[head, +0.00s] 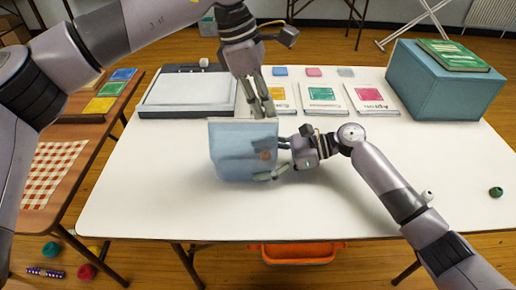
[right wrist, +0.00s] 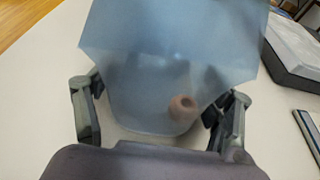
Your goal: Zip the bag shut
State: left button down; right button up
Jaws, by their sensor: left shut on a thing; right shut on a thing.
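A translucent blue bag (head: 232,155) stands upright near the middle of the white table; it fills the middle of the right wrist view (right wrist: 160,60). A small brownish round thing (right wrist: 182,107) shows through its wall. My left gripper (head: 262,108) reaches down from above and is shut at the right part of the bag's top edge. Its fingers hide what they pinch there, and I cannot make out the zip slider. My right gripper (head: 276,160) is shut on the bag from the right side, with a finger on either side of it in the right wrist view.
A paper trimmer (head: 187,92) lies behind the bag to the left, and several booklets (head: 322,97) lie behind it to the right. A blue box (head: 440,85) with a green book (head: 452,55) stands at the back right. The table front is clear.

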pick_arm(q)
jog(key=c, duration=1.5)
grip_release()
jog(key=shift+f, duration=0.1)
jog(key=shift+c, duration=0.2)
pick_arm(e)
jog(key=shift+w, duration=0.15)
pick_arm(q)
jog(key=shift+c, duration=0.9)
jog(key=shift+r, duration=3.55)
pick_arm(e)
jog(key=o, duration=0.9)
